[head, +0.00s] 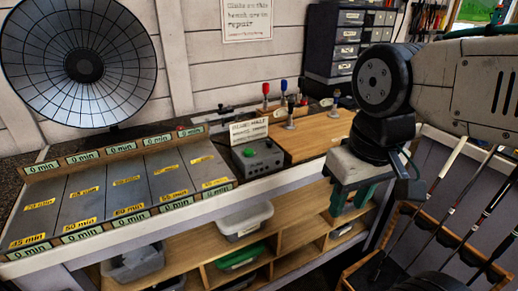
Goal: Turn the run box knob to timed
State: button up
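The run box (257,160) is a small dark grey box on the bench, left of the wooden board. A green button (249,152) shows on its top. A small dark shape beside the button may be the knob; its setting is too small to read. My gripper (350,204) hangs at the right, in front of the bench edge, with its green fingers pointing down. The fingers stand apart with a gap between them, and nothing shows in the gap. The gripper is to the right of the run box and does not touch it.
A sign (249,130) stands behind the run box. Upright tools with red and blue handles (284,86) stand near the wooden board (312,137). A timing tray (118,190) with labelled lanes lies left. A heater dish (84,64) stands behind it. Golf clubs (437,190) lean at right.

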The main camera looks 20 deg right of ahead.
aim_at(270, 144)
jog(key=u, duration=1.5)
jog(key=k, duration=0.75)
jog(key=z, duration=1.3)
jog(key=i, duration=1)
jog(key=u, duration=0.05)
